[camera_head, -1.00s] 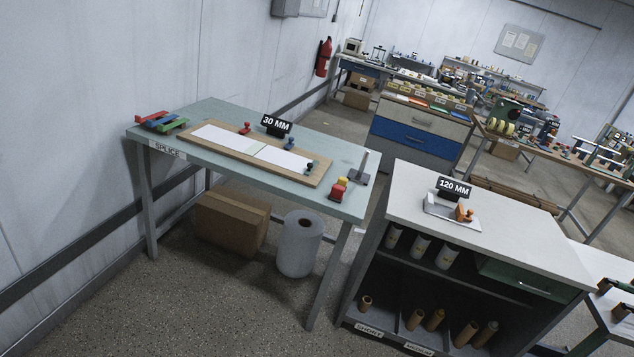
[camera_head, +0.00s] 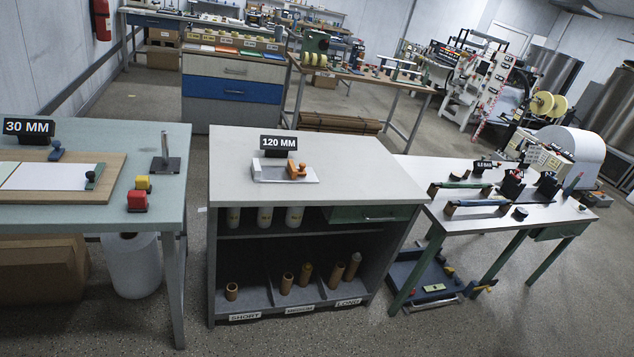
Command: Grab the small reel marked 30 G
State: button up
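No label reading 30 G can be made out in this view. Several small yellow reels (camera_head: 314,59) stand beside a green machine (camera_head: 316,41) on the brown-topped bench at the back; their markings are too small to read. Larger yellow discs (camera_head: 543,103) are on the machine at the right. A sign reading 30 MM (camera_head: 29,127) stands on the left table, and one reading 120 MM (camera_head: 278,143) on the middle cabinet. My gripper is not in view.
The green-topped table (camera_head: 120,220), the grey cabinet (camera_head: 222,180) and the white table (camera_head: 430,215) stand in a row ahead. A narrow floor gap (camera_head: 197,230) separates the first two. Open speckled floor (camera_head: 430,150) lies behind the cabinet and white table.

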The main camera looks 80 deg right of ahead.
aim_at(232, 213)
jog(key=z, duration=1.95)
jog(key=k, duration=0.45)
jog(key=i, duration=0.5)
jog(key=u, duration=0.15)
